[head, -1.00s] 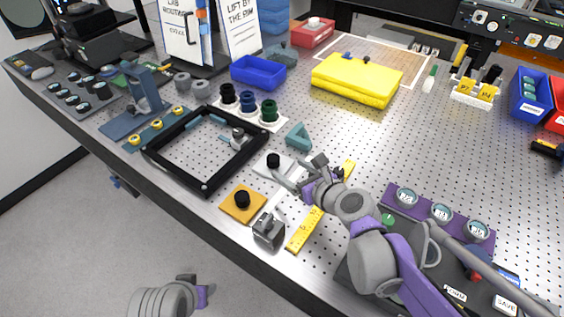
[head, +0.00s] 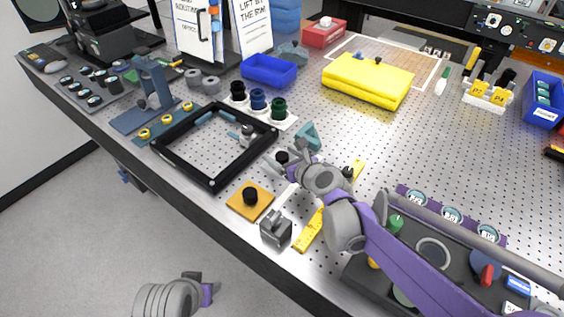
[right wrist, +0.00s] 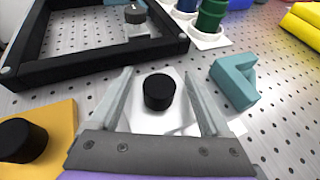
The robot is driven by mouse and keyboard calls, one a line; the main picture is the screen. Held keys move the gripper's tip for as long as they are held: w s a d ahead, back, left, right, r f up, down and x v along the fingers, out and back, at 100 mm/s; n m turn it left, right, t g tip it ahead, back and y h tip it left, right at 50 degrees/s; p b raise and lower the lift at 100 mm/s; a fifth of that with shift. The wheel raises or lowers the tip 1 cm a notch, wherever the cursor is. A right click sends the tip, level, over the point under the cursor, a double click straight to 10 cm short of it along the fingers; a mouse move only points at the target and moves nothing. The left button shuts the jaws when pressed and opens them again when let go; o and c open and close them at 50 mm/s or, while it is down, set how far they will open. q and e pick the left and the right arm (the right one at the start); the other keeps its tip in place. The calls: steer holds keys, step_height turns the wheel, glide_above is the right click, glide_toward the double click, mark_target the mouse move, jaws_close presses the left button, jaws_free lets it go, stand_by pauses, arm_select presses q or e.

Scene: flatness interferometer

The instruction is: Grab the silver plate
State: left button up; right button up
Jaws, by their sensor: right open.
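The silver plate (right wrist: 143,120) is a pale flat piece with a black round knob (right wrist: 160,92) on top. In the right wrist view it lies on the perforated bench between the fingers of my right gripper (right wrist: 158,74). The gripper is open, one finger on each side of the knob, with visible gaps to it. In the head view my right gripper (head: 287,160) covers most of the plate, and the knob (head: 282,157) shows beside the fingers. My left gripper (head: 206,290) is low at the left, off the bench; its jaws are unclear.
A black square frame (head: 212,184) lies left of the plate. A teal angled block (head: 308,135) stands just behind it. An orange plate with a black knob (head: 250,202), a grey block (head: 275,230) and a yellow ruler (head: 310,232) lie nearer the bench edge.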

jaws_close()
stand_by(0.4)
